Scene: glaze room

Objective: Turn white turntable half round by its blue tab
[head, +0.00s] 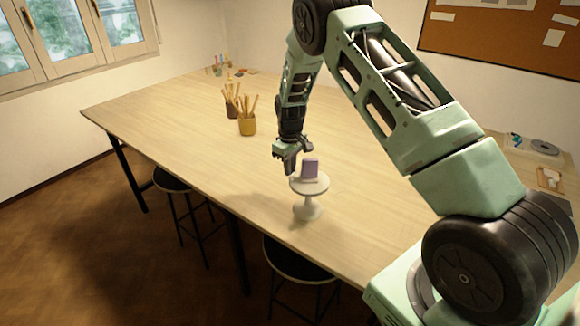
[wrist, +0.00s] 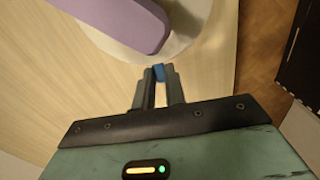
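The white turntable (head: 308,188) stands on the table on a pedestal foot. A purple block-like object (head: 310,170) stands upright on its top. In the wrist view the turntable's rim (wrist: 197,22) and the purple object (wrist: 125,20) fill the top. The blue tab (wrist: 158,71) sticks out from the rim between my fingertips. My gripper (head: 291,170) points down at the turntable's left far edge. In the wrist view its fingers (wrist: 160,80) sit close on both sides of the tab and look shut on it. The tab is hidden in the head view.
The wooden table (head: 190,120) is clear around the turntable. A yellow pot (head: 247,126) and a dark pot (head: 231,110) of wooden tools stand farther back, left of my arm. Small bottles (head: 217,66) stand at the far end. Stools (head: 300,262) are at the near edge.

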